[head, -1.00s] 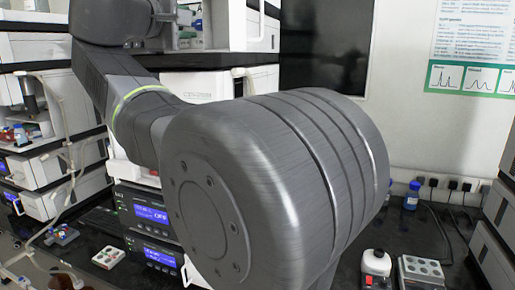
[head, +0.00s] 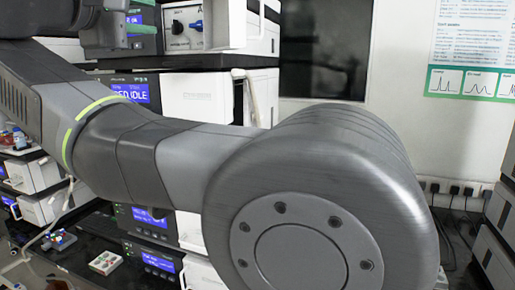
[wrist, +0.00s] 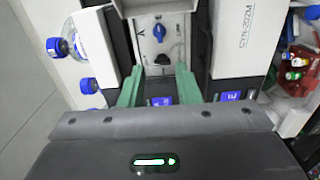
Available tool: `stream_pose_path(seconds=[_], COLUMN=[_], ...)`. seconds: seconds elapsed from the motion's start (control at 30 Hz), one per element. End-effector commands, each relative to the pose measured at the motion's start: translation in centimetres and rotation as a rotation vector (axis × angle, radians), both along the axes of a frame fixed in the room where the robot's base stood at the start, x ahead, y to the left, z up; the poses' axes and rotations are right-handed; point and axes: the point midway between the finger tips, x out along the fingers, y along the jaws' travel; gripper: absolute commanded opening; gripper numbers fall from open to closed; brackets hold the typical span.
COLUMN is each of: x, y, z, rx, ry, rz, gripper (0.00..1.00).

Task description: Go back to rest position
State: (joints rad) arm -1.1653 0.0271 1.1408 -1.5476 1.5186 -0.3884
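My gripper (wrist: 160,75) shows in the wrist view with its two green fingers spread apart and nothing between them. Beyond the fingertips is a pale instrument panel with a blue knob (wrist: 158,33). In the head view my arm fills much of the picture, with a large round joint at the lower right. My wrist is cut off at the top left, and only a small green part of the gripper seems to show there. A panel with a blue knob (head: 196,25) also shows at the top of the head view.
Stacked instruments with blue displays (head: 131,92) stand behind my arm. A small tray of vials (head: 105,262) lies on the dark bench at lower left. Blue-capped bottles (wrist: 62,47) and a red tray (wrist: 300,75) flank the wrist view. A poster (head: 474,50) hangs at right.

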Motion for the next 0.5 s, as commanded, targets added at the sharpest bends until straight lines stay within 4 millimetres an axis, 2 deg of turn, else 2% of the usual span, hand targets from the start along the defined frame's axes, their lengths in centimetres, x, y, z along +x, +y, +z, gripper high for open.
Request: stream_pose_path(seconds=[0.5], x=[6.3], y=[-2.4], z=[0.1], rx=[-0.001], ry=[0.0], rz=[-0.005], gripper=[0.3])
